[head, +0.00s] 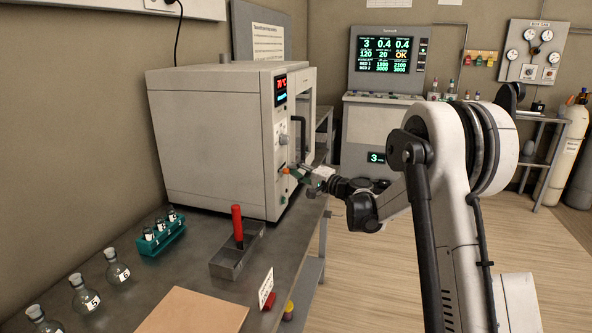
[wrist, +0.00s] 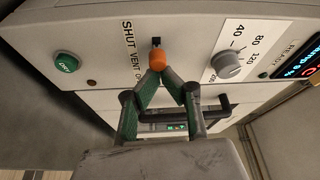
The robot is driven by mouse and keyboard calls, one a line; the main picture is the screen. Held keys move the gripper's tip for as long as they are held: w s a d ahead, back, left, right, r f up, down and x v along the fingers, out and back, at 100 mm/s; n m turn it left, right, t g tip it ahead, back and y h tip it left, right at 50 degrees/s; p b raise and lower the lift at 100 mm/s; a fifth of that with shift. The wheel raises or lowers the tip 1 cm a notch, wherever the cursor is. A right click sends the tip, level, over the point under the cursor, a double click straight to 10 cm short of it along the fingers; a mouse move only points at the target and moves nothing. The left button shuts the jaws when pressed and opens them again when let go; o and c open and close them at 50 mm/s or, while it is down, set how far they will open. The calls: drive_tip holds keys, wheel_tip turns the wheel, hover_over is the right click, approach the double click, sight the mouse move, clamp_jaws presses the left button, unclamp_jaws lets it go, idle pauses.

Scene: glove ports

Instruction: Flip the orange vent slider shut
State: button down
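The orange vent slider (wrist: 158,59) sits on the white front panel of the oven-like cabinet (wrist: 88,27). In the wrist view a short black slot (wrist: 156,42) shows bare above it, on the side of the word SHUT; lower lettering is partly hidden by a finger. The slider also shows small in the head view (head: 286,170). My gripper (wrist: 160,76) has its green-padded fingers drawn together at the tips, right against the slider's near edge. It looks shut, but whether the tips hold the slider or only touch it I cannot tell.
A grey dial (wrist: 227,65) and a green button (wrist: 67,64) flank the slider. A black door handle (head: 300,133) is near my gripper. On the bench stand a teal vial rack (head: 160,240), flasks (head: 117,268) and a grey tray (head: 232,266) with a red-handled item.

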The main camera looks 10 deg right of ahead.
drive_tip(key=shift+s+a, duration=0.15)
drive_tip(key=b+v, duration=0.1)
drive_tip(key=v, duration=0.9)
drive_tip(key=shift+b, duration=0.4)
